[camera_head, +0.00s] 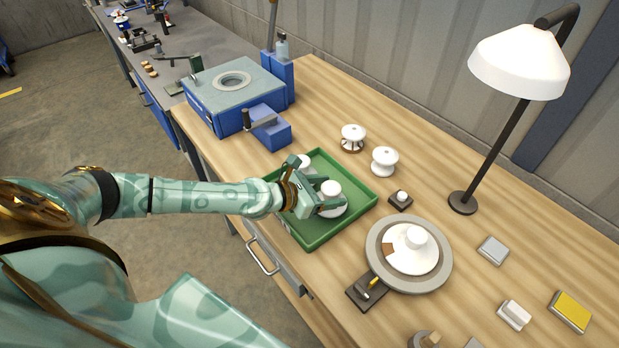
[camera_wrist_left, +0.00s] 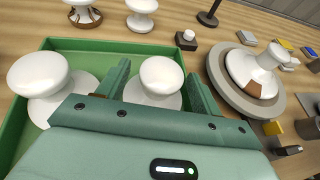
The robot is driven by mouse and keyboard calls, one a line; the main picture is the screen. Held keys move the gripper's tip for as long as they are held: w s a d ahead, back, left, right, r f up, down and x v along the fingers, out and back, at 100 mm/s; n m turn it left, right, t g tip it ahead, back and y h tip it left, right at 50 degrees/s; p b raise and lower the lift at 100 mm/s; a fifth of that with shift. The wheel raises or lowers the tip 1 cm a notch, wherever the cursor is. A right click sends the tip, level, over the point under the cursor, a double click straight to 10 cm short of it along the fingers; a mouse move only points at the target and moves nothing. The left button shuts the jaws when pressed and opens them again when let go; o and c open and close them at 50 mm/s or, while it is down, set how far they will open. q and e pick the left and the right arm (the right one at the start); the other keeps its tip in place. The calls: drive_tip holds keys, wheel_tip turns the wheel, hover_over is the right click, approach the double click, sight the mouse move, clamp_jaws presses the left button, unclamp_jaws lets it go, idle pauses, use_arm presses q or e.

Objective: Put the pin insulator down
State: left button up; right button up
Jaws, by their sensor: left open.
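A white pin insulator (camera_head: 331,188) with a round knob and a wider skirt stands upright in the green tray (camera_head: 312,246). My left gripper (camera_head: 328,196) is over the tray, its fingers open on either side of this insulator. In the left wrist view the insulator's knob (camera_wrist_left: 160,76) shows between the two spread fingers (camera_wrist_left: 158,68), with a gap on each side; its lower part is partly hidden by the gripper. A second white insulator (camera_wrist_left: 38,74) stands beside it in the tray, partly hidden in the head view (camera_head: 304,161). My right gripper is not in view.
Two white spool-like insulators (camera_head: 353,136) (camera_head: 385,160) stand behind the tray. A round grey turntable (camera_head: 447,262) holding a white insulator is to its right. A lamp (camera_head: 463,203) stands farther back; a blue machine (camera_head: 232,92) is at the left. Small blocks lie at the right.

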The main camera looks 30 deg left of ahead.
use_arm(q)
drive_tip(key=b+v, duration=0.1)
drive_tip(key=v, duration=1)
drive_tip(key=shift+b, duration=0.4)
drive_tip(key=shift+f, duration=0.1)
